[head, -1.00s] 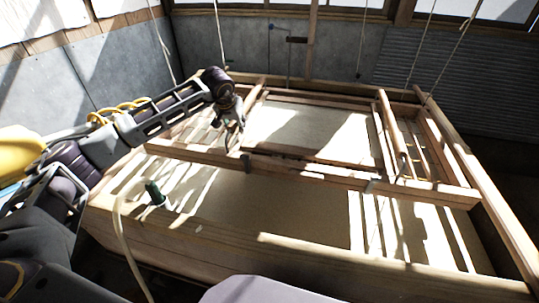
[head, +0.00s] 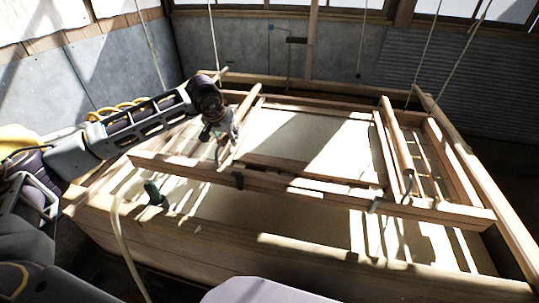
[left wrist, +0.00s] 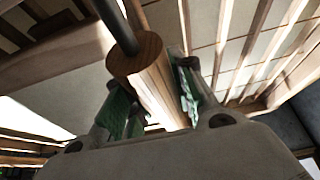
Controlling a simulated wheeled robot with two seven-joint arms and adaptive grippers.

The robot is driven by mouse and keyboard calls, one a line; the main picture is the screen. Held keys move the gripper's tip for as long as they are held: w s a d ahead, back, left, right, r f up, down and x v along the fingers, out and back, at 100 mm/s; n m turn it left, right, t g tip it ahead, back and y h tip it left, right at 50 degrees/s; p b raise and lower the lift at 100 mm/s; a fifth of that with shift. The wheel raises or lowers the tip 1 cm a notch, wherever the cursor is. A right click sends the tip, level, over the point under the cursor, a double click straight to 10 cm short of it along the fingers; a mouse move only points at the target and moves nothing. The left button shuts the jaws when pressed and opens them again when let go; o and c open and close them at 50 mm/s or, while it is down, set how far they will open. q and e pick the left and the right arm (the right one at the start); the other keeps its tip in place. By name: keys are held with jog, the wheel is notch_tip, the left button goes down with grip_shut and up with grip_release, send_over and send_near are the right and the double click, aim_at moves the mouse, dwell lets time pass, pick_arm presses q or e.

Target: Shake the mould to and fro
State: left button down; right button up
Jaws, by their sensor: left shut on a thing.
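The mould is a wooden frame (head: 310,192) hanging on ropes over a large wooden vat (head: 180,232). A pale rectangular panel (head: 310,140) shows inside it. A round wooden handle (head: 397,135) stands on its right side, with nothing holding it. My left gripper (head: 222,150) is at the mould's left side, shut on the left handle. In the left wrist view this handle (left wrist: 150,75) is a round wooden bar with a dark rod at its end, between the green-padded fingers. My right gripper is out of view.
Ropes (head: 362,40) hang from above around the mould. A long wooden rail (head: 480,185) runs along the vat's right side. A dark green object (head: 153,192) and a pale hose (head: 120,235) are at the vat's front left. Grey walls stand behind.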

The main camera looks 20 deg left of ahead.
pick_arm(q)
jog(key=shift+w, duration=0.1)
jog(key=shift+w+a+p, duration=0.15)
jog(key=shift+w+p, duration=0.05)
jog(key=shift+w, duration=1.8)
jog(key=shift+w+a+p, duration=0.1)
jog(key=shift+w+p, duration=0.1)
jog(key=shift+w, duration=1.75)
jog(key=shift+s, duration=0.15)
jog(key=shift+s+d+b, duration=0.15)
jog(key=shift+s+b, duration=0.1)
jog(key=shift+s, duration=1.75)
jog(key=shift+s+d+b, duration=0.1)
jog(key=shift+s+b, duration=0.15)
jog(key=shift+s, duration=1.7)
jog(key=shift+w, duration=0.15)
